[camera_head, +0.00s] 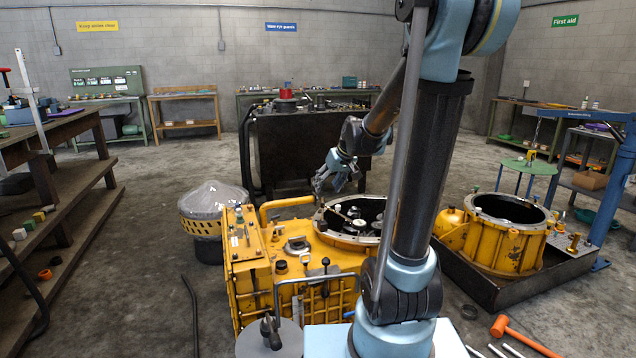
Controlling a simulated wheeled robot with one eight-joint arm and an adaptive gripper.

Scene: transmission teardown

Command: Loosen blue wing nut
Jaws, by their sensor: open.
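My gripper (322,187) hangs open above the left rim of the round opening (350,240) in the yellow transmission housing (300,262). Its fingers point down and to the left, and I see nothing between them. Several pale and dark parts show inside the opening. I cannot make out a blue wing nut; it is too small to tell or hidden. My arm covers the right side of the opening.
A second yellow housing (505,255) stands in a dark tray (488,290) at right. An orange mallet (525,337) lies on the floor at lower right. The floor behind the grey-covered drum (212,195) is clear.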

